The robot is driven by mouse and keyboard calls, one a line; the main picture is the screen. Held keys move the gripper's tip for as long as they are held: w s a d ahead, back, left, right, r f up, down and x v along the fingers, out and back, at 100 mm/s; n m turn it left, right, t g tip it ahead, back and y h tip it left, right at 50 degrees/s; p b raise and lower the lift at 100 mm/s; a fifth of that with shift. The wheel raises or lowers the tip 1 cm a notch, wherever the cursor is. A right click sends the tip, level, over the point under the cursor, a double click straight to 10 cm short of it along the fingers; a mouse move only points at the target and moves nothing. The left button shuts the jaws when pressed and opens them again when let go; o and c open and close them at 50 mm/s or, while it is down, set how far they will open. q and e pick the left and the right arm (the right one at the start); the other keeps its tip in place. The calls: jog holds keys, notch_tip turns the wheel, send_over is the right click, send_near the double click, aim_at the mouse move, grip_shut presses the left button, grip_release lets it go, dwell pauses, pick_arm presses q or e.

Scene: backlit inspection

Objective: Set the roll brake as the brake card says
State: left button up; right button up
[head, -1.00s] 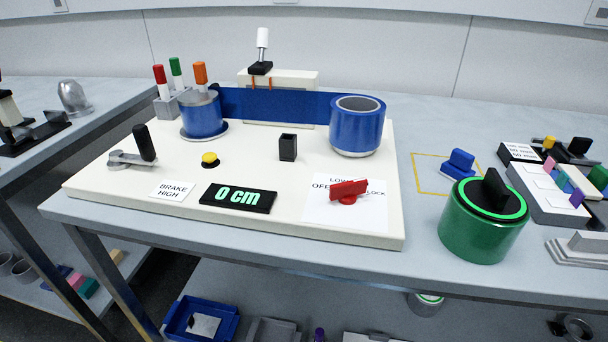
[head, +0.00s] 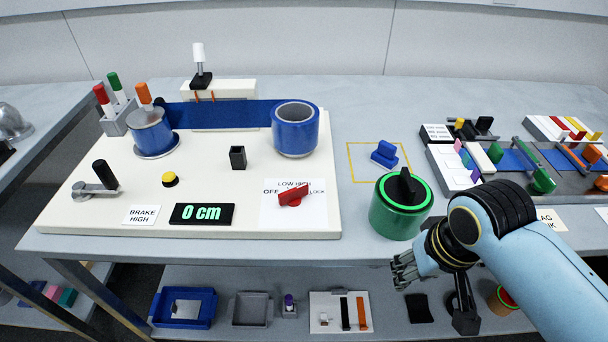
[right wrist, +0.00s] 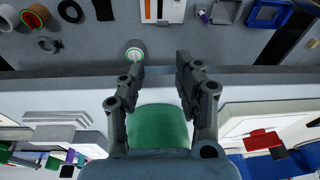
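The brake card (head: 142,214) reads BRAKE HIGH and lies at the front left of the cream board. The red brake knob (head: 293,197) sits on a white dial sheet (head: 315,217) marked LOW, HIGH, OFF and LOCK. Its bar slants up to the right; I cannot tell which label it points at. It also shows in the right wrist view (right wrist: 262,140). My right gripper (head: 403,272) is right of the board, near the bench's front edge, away from the knob. In the right wrist view its fingers (right wrist: 160,64) are apart and empty. My left gripper is out of view.
A green can (head: 400,222) with a black handle stands just behind my right gripper. A display (head: 202,214) reads 0 cm. A blue roll (head: 295,132), a yellow button (head: 170,180) and a black post (head: 238,157) are on the board. The lower shelf holds trays.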

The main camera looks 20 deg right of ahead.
aim_at(294, 189)
jog(key=w+a+r+m, duration=0.1)
jog(key=w+m, duration=0.1)
jog(key=w, duration=0.1)
jog(key=w+a+r+m+g+y, duration=0.1)
jog(key=w+a+m, duration=0.1)
jog(key=w, duration=0.2)
jog(key=w+a+r+m+y+p, duration=0.1)
jog(key=w+r+m, duration=0.1)
jog(key=w, duration=0.2)
jog(key=shift+w+a, duration=0.15)
jog(key=shift+a, duration=0.1)
jog(key=w+a+r+m+g+y+p, duration=0.1)
jog(key=w+a+r+m, duration=0.2)
jog(key=w+r, duration=0.2)
jog(key=w+a+r+m+g+y, duration=0.1)
jog(key=w+a+r+m, duration=0.25)
jog(key=w+r, duration=0.2)
jog(key=x, duration=1.1)
jog(key=shift+s+d+f, duration=0.1)
jog(key=shift+d+f, duration=0.05)
jog(key=shift+c, duration=0.2)
grip_shut()
